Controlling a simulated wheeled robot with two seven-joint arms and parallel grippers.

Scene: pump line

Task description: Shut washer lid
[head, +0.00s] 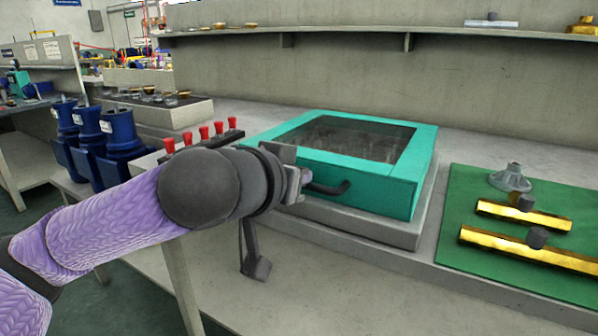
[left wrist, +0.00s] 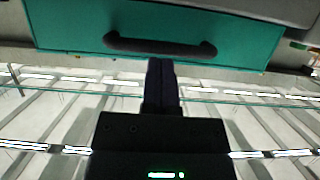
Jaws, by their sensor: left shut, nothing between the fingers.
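The washer is a teal box (head: 400,192) on a grey plinth, with a teal-framed lid (head: 424,140) that has a dark window. The lid lies flat on top, and no gap shows along its front edge. A dark bar handle (head: 333,188) is on the front; the left wrist view shows it whole (left wrist: 160,47) on the teal front panel. My left gripper (head: 303,180) is at the front of the washer, by the handle. Its fingers (left wrist: 161,68) are shut and empty, with tips close to the handle's middle; whether they touch is unclear. My right gripper is not in view.
A green mat (head: 460,239) with brass bars (head: 520,214) and a grey flanged part (head: 510,177) lies to the right. Red-topped pieces (head: 204,132) and blue pump housings (head: 88,120) stand left. A shelf (head: 370,36) runs along the wall behind. Bench between washer and wall is clear.

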